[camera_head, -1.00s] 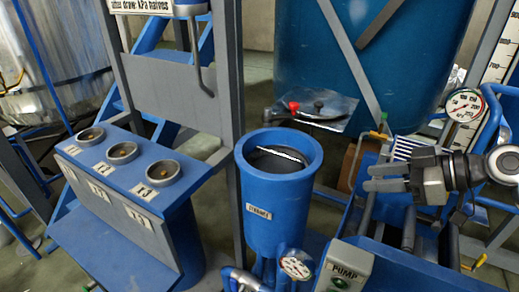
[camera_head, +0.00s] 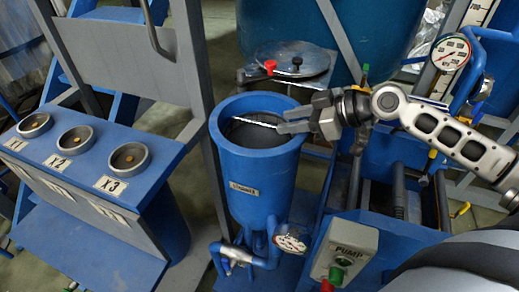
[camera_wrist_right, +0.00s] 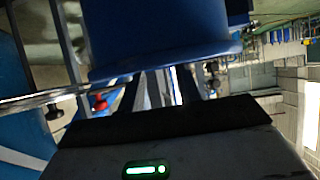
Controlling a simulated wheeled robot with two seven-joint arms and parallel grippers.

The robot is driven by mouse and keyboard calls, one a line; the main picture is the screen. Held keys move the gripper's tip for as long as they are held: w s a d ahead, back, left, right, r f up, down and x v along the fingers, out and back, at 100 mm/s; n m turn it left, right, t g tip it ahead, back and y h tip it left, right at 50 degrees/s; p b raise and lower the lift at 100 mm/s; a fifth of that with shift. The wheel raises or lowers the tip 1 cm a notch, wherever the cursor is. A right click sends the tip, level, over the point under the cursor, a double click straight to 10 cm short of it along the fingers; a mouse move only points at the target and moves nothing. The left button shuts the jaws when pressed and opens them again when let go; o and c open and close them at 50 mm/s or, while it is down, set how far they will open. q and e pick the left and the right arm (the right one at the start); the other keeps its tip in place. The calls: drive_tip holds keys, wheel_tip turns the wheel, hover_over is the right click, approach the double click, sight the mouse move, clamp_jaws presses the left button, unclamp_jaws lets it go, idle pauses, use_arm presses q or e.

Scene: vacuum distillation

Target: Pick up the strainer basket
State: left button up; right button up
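The strainer housing (camera_head: 258,180) is an open blue cylinder with a small label on its front. Inside it, the strainer basket (camera_head: 245,133) shows as a dark round shape below the rim, with a thin pale handle bar (camera_head: 252,121) across it. Most of the basket is hidden by the housing. My right gripper (camera_head: 283,122) is open, its fingertips over the right side of the housing's mouth, near the right end of the bar. I cannot tell whether they touch it. In the right wrist view, the fingers (camera_wrist_right: 168,88) are apart, with the blue housing (camera_wrist_right: 165,40) beyond. My left gripper is not in view.
A round lid with a red knob (camera_head: 271,66) lies on a shelf behind the housing. A gauge (camera_head: 290,243) and pump box (camera_head: 345,255) stand in front and to the right. A blue bench with round sockets (camera_head: 75,140) is at left. A grey post (camera_head: 200,110) rises left of the housing.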

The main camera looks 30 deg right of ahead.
sight(268, 121)
drive_tip(key=x, duration=0.2)
drive_tip(key=r+p+x, duration=0.1)
drive_tip(key=x, duration=0.2)
drive_tip(key=shift+w+a, duration=0.2)
drive_tip(key=shift+a, duration=0.05)
drive_tip(key=shift+w+a+f, duration=0.2)
drive_tip(key=shift+f, duration=0.05)
drive_tip(key=shift+c, duration=0.3)
clamp_jaws()
idle(0.7)
drive_tip(key=shift+r, duration=0.1)
